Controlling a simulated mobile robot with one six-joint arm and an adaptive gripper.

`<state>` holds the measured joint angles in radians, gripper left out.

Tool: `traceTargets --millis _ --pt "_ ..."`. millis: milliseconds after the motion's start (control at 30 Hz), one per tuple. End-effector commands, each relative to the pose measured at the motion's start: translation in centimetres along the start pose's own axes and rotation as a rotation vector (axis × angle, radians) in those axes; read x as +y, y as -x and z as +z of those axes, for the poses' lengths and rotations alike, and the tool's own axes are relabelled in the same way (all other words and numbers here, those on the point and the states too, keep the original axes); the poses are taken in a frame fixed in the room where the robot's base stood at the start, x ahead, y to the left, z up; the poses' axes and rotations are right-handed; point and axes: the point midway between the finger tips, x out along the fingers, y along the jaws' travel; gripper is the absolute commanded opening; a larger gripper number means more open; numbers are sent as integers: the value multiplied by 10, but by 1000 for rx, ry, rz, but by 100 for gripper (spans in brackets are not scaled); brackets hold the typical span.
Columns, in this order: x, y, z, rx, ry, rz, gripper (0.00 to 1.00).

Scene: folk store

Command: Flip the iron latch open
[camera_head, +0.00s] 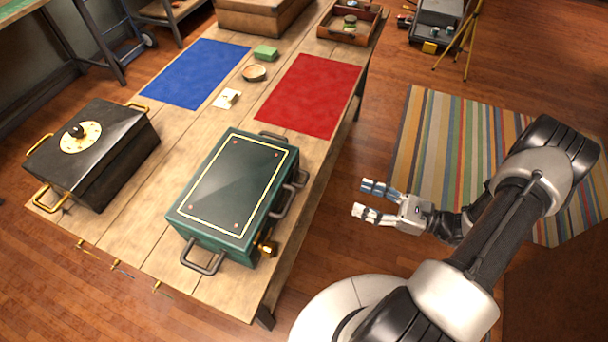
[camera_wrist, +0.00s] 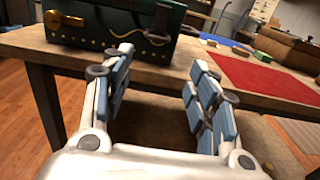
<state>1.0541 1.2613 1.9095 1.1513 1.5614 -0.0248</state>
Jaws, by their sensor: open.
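A dark green case (camera_head: 232,188) with a yellow border line on its lid stands shut on the near end of the wooden table. Its side facing my gripper carries a gold-coloured fitting (camera_head: 266,247) and dark grey metal fittings (camera_head: 298,179). In the wrist view, the green case (camera_wrist: 112,18) shows the gold fitting (camera_wrist: 63,20) at left and a grey iron piece, seemingly the latch (camera_wrist: 160,24), at right. I cannot tell the latch's exact position. My gripper (camera_head: 362,200) is open and empty, right of the case and apart from it. Its fingers (camera_wrist: 160,62) point toward the table edge.
A black box (camera_head: 115,158) with a dial stands left on the table (camera_head: 140,240). Blue (camera_head: 197,73) and red (camera_head: 313,93) mats lie behind, with a green block (camera_head: 265,53) and small dish (camera_head: 254,73) between.

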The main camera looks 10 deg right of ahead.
Motion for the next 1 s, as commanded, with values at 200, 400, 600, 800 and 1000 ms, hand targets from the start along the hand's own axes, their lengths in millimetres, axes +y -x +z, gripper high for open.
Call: traceTargets --millis 200,400,600,800,1000 --pt "2 -38 -1 1 0 11 54" --pt "3 -83 -1 2 1 12 54" --pt "3 -125 -2 3 2 12 54" --pt "2 -156 -1 3 3 9 54" --pt "2 -168 0 2 2 7 54"
